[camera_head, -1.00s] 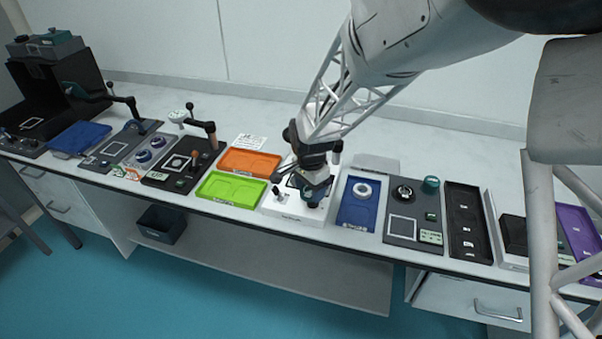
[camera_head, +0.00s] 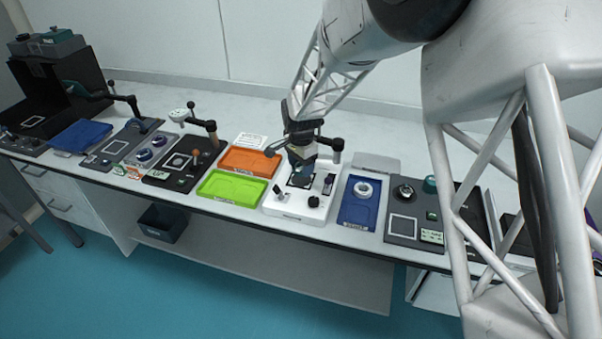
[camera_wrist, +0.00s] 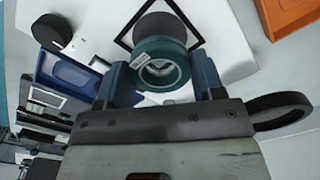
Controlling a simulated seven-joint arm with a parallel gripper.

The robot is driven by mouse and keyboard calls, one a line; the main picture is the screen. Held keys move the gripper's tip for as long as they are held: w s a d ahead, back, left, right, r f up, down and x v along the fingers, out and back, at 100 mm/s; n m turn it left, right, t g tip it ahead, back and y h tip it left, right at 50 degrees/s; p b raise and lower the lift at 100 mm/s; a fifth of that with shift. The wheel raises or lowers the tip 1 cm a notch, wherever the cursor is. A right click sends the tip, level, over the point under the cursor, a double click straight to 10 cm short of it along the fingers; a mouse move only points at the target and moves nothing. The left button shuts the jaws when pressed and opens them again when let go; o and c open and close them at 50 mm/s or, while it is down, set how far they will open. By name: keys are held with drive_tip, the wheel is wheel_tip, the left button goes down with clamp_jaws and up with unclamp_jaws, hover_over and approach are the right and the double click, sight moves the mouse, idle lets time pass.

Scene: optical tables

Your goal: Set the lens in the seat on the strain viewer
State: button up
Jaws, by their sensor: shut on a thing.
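My gripper (camera_head: 301,160) is above the white strain viewer (camera_head: 286,209), over the dark square-framed spot (camera_head: 300,181) on its top. In the wrist view my gripper (camera_wrist: 161,80) has its two blue fingers shut on the lens (camera_wrist: 158,52), a teal ring-shaped piece with a small label. Behind the lens, the black square frame (camera_wrist: 125,40) and part of a grey disc show on the white viewer top. The head view does not show clearly whether the lens touches the viewer.
Orange (camera_head: 249,161) and green (camera_head: 230,188) trays lie left of the viewer. A blue tray (camera_head: 356,215) with a white ring (camera_head: 363,189) lies to its right. Black knobs (camera_head: 313,201) and a dark post (camera_head: 337,146) stand close to my gripper.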

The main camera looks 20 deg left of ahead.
sight(301, 166)
drive_tip(key=shift+f, duration=0.1)
drive_tip(key=shift+f, duration=1.65)
drive_tip(key=shift+f, duration=0.15)
drive_tip(key=o, duration=0.9)
drive_tip(key=shift+o, duration=0.2)
wheel_tip(301, 166, up, 12)
drive_tip(key=shift+r, duration=0.15)
